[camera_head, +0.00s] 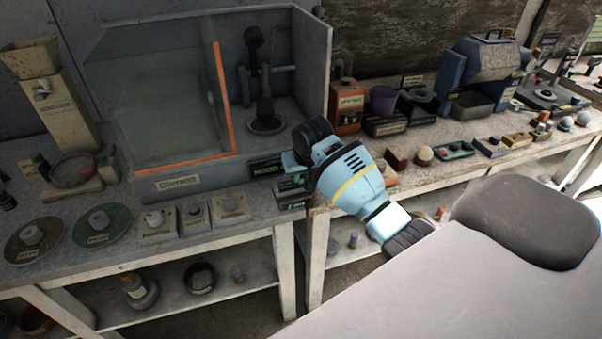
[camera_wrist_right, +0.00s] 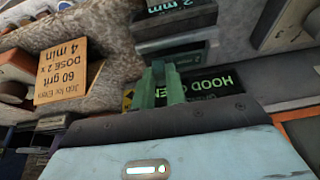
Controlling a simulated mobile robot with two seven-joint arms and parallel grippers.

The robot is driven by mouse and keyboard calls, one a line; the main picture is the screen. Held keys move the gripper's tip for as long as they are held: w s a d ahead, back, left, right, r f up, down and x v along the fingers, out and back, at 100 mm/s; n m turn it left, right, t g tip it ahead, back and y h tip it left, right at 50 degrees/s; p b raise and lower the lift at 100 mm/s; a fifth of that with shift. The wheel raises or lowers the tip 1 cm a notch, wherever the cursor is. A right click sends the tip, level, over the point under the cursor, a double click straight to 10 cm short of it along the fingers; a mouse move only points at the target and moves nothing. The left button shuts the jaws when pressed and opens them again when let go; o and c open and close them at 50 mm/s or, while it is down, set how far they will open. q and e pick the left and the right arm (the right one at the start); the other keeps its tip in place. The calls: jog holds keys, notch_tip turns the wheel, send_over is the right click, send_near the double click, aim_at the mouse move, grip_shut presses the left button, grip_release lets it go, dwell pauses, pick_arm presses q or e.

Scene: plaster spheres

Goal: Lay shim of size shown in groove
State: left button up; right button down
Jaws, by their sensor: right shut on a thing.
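My right gripper (camera_head: 290,165) is at the front edge of the bench, in front of the hood. In the right wrist view its green fingers (camera_wrist_right: 163,78) are close together, shut on a thin dark shim that they mostly hide. Their tips meet a dark block with a green strip (camera_wrist_right: 178,52), at a small dark rack (camera_head: 291,203). A label reading "2 mm" (camera_wrist_right: 168,4) is just beyond. I cannot tell whether the shim is clear of the rack. I cannot make out the groove. My left gripper is not in view.
A dark display reading "HOOD" (camera_head: 265,168) is beside the gripper. A tan card (camera_wrist_right: 62,72) reads "60 grit, dose 2 x 4 min". The glass hood (camera_head: 170,100) stands behind left. Spheres, discs and small blocks crowd the bench; an orange box (camera_head: 347,108) is right of the hood.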

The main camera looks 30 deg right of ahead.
jog(key=shift+f, duration=0.9)
jog(key=c, duration=1.3)
grip_release()
jog(key=shift+c, duration=0.2)
jog(key=shift+r, duration=2)
